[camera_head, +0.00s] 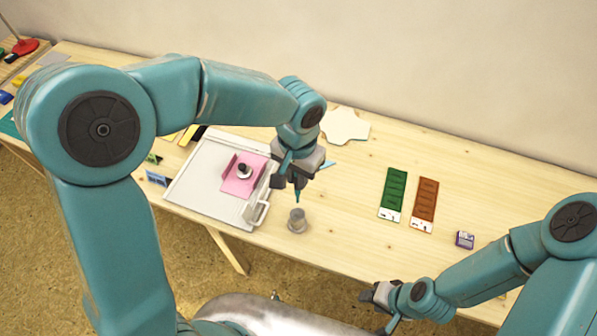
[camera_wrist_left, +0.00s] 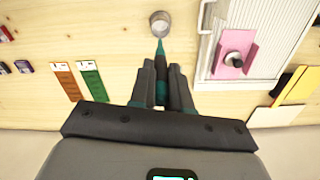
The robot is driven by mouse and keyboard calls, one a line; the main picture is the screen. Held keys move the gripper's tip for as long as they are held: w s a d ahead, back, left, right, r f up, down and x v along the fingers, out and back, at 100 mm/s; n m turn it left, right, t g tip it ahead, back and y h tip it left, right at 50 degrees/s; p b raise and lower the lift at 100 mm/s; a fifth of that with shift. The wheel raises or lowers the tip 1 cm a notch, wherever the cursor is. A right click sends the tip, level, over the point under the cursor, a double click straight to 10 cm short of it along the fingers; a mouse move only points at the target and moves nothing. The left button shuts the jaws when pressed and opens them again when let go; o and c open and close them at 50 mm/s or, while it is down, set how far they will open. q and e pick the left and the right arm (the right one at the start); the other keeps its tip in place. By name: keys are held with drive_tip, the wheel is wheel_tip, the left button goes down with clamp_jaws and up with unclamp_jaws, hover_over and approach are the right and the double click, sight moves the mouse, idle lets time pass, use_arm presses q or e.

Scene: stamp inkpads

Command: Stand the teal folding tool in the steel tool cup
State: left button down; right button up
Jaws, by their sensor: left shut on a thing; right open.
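The steel tool cup (camera_head: 297,220) stands on the table just right of the white tray's handle. It also shows at the top of the left wrist view (camera_wrist_left: 160,24). My left gripper (camera_head: 297,182) is shut on the teal folding tool (camera_head: 297,196) and holds it above the table, a little behind the cup. In the left wrist view the teal tool (camera_wrist_left: 160,52) sticks out past the fingertips, its tip close to the cup's rim in the picture. My right gripper (camera_head: 378,297) is open and empty near the table's front edge.
A white tray (camera_head: 193,190) with a pink card (camera_head: 237,187) and a dark-knobbed stamp (camera_head: 244,171) lies left of the cup. Green (camera_head: 394,190) and brown (camera_head: 425,200) strips and a purple item (camera_head: 465,240) lie right. The table between cup and strips is clear.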

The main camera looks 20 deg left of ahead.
sight(298, 202)
use_arm(q)
drive_tip(key=shift+s+a+f+b, duration=0.1)
drive_tip(key=shift+f+b, duration=0.35)
drive_tip(key=shift+f, duration=0.2)
drive_tip(key=shift+f+b, duration=0.65)
drive_tip(key=shift+f, duration=0.1)
wheel_tip(298, 202, down, 2)
drive_tip(key=shift+f+b, duration=0.1)
drive_tip(key=shift+b, duration=0.85)
wheel_tip(298, 202, down, 2)
drive_tip(key=shift+f+b, duration=0.1)
drive_tip(key=shift+b, duration=0.85)
drive_tip(key=shift+f+b, duration=1.6)
drive_tip(key=shift+f, duration=0.3)
